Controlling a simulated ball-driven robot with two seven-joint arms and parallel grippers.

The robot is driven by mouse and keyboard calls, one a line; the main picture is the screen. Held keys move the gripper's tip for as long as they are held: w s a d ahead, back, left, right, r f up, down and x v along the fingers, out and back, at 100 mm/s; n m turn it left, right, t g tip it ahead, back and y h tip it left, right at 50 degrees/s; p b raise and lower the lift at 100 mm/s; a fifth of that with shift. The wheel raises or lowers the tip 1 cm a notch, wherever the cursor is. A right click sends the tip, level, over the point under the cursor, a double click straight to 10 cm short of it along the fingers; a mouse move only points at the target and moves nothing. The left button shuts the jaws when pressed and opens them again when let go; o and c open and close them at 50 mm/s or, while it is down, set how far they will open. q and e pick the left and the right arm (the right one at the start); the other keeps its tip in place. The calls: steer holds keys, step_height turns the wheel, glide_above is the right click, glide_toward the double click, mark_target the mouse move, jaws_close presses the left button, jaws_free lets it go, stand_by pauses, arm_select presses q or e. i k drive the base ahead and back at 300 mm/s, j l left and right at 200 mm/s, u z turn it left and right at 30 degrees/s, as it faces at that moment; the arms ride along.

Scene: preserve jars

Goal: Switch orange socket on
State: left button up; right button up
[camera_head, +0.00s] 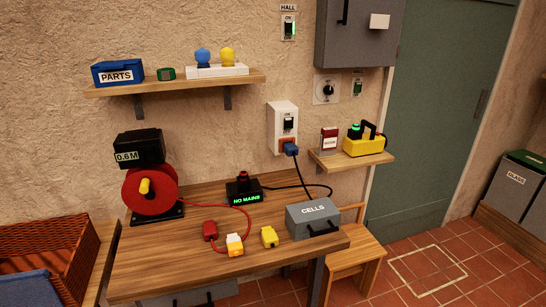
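The orange socket (282,143) is at the bottom of a white box (273,121) on the wall, right of centre. A blue plug (291,149) sits in front of it, apparently plugged in, and hides part of it. A black rocker switch (288,125) is above the socket, under an "ON" label; its position is too small to tell. A dark cord runs from the plug down to the table. A black unit (243,187) there shows "NO MAINS" in green. Neither of my grippers is in view.
The wooden table (180,262) bears a red cable reel (150,190), red, orange and yellow connectors, and a grey "CELLS" box (313,218). A small shelf (345,161) right of the socket holds a yellow device (364,146). A "HALL" switch (289,27) is higher up.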

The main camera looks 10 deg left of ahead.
mark_target(288, 121)
steer(key=i+l, duration=1.35)
